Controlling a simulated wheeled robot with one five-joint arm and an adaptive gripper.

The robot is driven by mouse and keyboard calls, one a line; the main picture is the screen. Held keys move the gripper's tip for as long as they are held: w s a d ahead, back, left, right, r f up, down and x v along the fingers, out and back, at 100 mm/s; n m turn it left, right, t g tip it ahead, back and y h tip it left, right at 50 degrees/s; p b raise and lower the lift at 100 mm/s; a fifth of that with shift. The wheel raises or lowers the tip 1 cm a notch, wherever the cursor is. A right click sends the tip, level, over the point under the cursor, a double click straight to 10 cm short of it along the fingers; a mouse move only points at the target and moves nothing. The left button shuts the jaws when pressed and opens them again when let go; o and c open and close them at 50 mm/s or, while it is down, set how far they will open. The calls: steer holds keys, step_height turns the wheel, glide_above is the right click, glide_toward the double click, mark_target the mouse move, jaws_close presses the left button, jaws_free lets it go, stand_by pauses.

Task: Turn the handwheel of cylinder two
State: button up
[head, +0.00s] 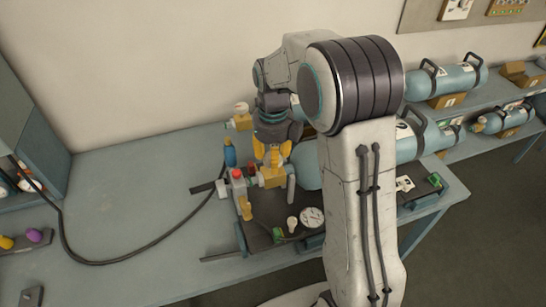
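My gripper (272,155) points down with its yellow fingers just above a brass valve (271,178). Fingers and valve overlap in the view, and I cannot tell whether they touch a handwheel. The valve is on the neck of a light blue cylinder (308,172) lying on its side. My arm hides the cylinder's middle; its far part, with a black handle, shows to the right. Behind and left of the gripper, another brass valve (240,123) carries a pale round knob (242,107).
A dark tray (262,236) in front of the valve holds a pressure gauge (312,217) and small fittings. A red-topped fitting (238,176) and a blue one (229,152) stand close left. A black hose (120,262) crosses the bench. More cylinders (447,80) lie at right.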

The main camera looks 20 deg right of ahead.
steer(key=c, duration=0.4)
steer(key=shift+n, duration=0.4)
